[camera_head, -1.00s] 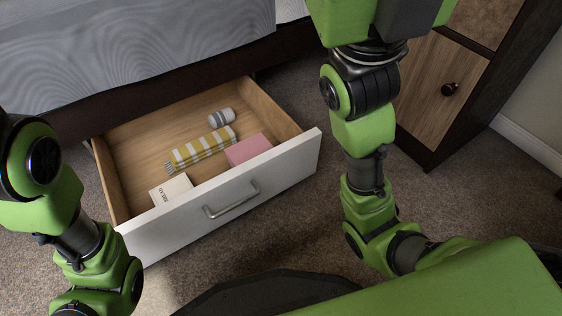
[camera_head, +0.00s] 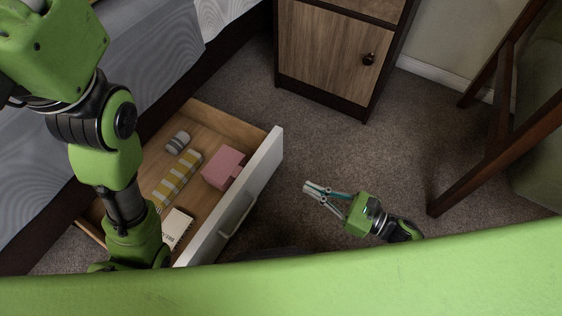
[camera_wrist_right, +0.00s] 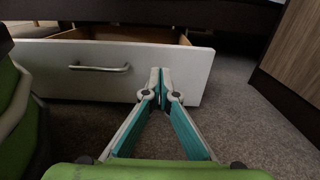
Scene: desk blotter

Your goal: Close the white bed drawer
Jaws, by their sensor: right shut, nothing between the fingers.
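The white bed drawer (camera_head: 262,168) stands pulled out from under the bed, its wooden inside showing in the head view. Its metal handle (camera_head: 238,215) is on the front. In the wrist view the drawer front (camera_wrist_right: 50,78) and handle (camera_wrist_right: 98,68) are ahead, with the opening visible above. My right gripper (camera_head: 308,188) is shut and empty, low over the carpet, to the right of the drawer front and apart from it. In the wrist view its fingertips (camera_wrist_right: 160,78) overlap the right part of the front. My left gripper is not visible.
A wooden cabinet (camera_head: 325,50) stands behind, a dark wooden frame (camera_head: 480,130) at right. Carpet between is clear.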

